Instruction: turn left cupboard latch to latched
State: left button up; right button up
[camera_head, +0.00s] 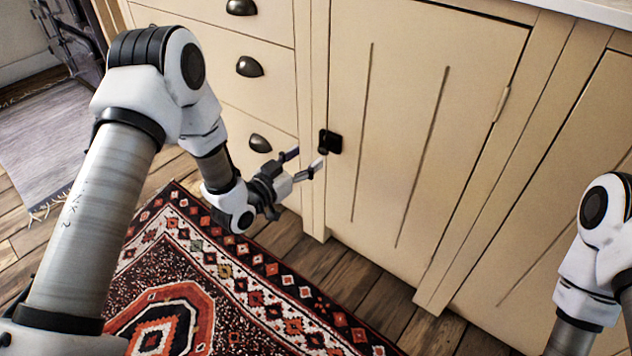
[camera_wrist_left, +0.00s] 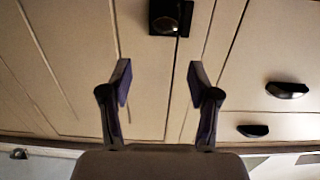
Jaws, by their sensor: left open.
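The cupboard latch (camera_head: 330,142) is a small black fitting at the left edge of the cream cupboard door (camera_head: 415,130). It also shows in the left wrist view (camera_wrist_left: 170,17), at the top, as a dark square plate with a rounded knob. The door looks closed in its frame. My left gripper (camera_head: 307,163) is open, its fingers just to the left of and slightly below the latch in the head view. In the left wrist view its two fingers (camera_wrist_left: 159,80) are spread with nothing between them, and the latch lies beyond their tips. My right gripper is out of view.
Drawers with dark cup handles (camera_head: 249,67) are left of the door. A patterned red rug (camera_head: 235,285) covers the wooden floor in front, and a grey rug (camera_head: 45,140) lies further left. Another cupboard door (camera_head: 570,200) is at the right, behind my right arm.

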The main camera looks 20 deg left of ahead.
aim_at(321, 152)
pick_arm(q)
jog(key=shift+t, duration=0.3)
jog(key=w+f+b, duration=0.1)
jog(key=w+b, duration=0.1)
jog(key=w+d+f+b, duration=0.1)
jog(key=w, duration=0.1)
jog(key=w+d+f+b, duration=0.1)
jog(key=w+b, duration=0.1)
jog(key=w, duration=0.1)
jog(key=shift+b, duration=0.3)
jog(key=shift+w+d+r, duration=0.1)
jog(key=shift+w+d, duration=0.1)
jog(key=shift+w, duration=0.25)
jog(key=c, duration=1.2)
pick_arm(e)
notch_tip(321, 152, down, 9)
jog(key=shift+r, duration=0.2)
